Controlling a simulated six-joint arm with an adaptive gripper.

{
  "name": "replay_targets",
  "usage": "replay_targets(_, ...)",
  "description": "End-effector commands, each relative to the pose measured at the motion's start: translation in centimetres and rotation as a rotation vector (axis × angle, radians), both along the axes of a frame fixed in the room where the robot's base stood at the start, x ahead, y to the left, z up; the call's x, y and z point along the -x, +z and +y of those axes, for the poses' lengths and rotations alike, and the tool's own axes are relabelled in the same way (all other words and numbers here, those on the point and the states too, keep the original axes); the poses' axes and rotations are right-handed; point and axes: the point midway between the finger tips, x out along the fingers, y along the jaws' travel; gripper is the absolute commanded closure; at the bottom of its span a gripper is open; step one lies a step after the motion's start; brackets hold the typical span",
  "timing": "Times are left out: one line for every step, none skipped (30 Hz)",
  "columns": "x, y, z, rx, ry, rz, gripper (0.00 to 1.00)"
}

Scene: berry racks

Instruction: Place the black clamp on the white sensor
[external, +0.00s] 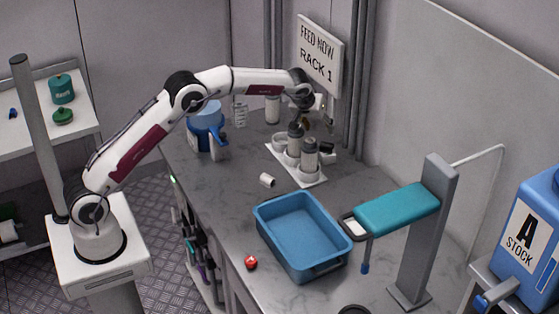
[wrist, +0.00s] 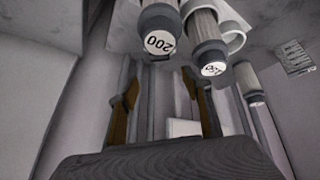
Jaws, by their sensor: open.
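My gripper (external: 310,112) is high over the back of the bench, near the wall sign and above the rack. In the wrist view its two fingers (wrist: 160,82) stand apart, with no object clearly held between them. A small white cylinder (external: 267,180) with a darker end lies on the bench left of the rack; it may be the white sensor, but I cannot tell. I cannot clearly pick out the black clamp. A small dark piece (external: 327,147) shows at the rack's right side, too small to identify.
The white rack (external: 312,182) holds grey-capped cylinders, with labels reading 200 and 150 in the wrist view. A blue jug (external: 205,128) stands left, a blue tray (external: 270,232) in front. A teal-topped stand (external: 398,208) is right. A red item (external: 251,262) lies near the front edge.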

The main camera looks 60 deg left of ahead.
Motion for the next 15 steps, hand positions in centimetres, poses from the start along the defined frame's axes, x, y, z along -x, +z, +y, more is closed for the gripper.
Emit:
replay_targets(0.0,0.0,0.0,0.0,0.0,0.0,0.51)
replay_targets(0.0,0.0,0.0,0.0,0.0,0.0,0.51)
replay_targets(0.0,0.0,0.0,0.0,0.0,0.0,0.51)
replay_targets(0.0,0.0,0.0,0.0,0.0,0.0,0.51)
replay_targets(0.0,0.0,0.0,0.0,0.0,0.0,0.51)
replay_targets(0.0,0.0,0.0,0.0,0.0,0.0,0.51)
replay_targets(0.0,0.0,0.0,0.0,0.0,0.0,0.51)
replay_targets(0.0,0.1,0.0,0.0,-0.001,0.0,0.51)
replay_targets(0.1,0.2,0.0,0.0,-0.002,0.0,0.51)
replay_targets(0.2,0.3,0.0,-0.001,-0.003,0.0,0.51)
replay_targets(0.2,0.4,-0.1,0.0,-0.005,0.001,0.51)
replay_targets(0.4,0.7,-0.1,-0.001,-0.007,0.001,0.51)
replay_targets(0.5,0.9,-0.2,-0.001,-0.01,0.002,0.51)
replay_targets(0.7,1.3,-0.2,-0.002,-0.013,0.002,0.51)
replay_targets(1.0,1.7,-0.3,-0.002,-0.018,0.003,0.51)
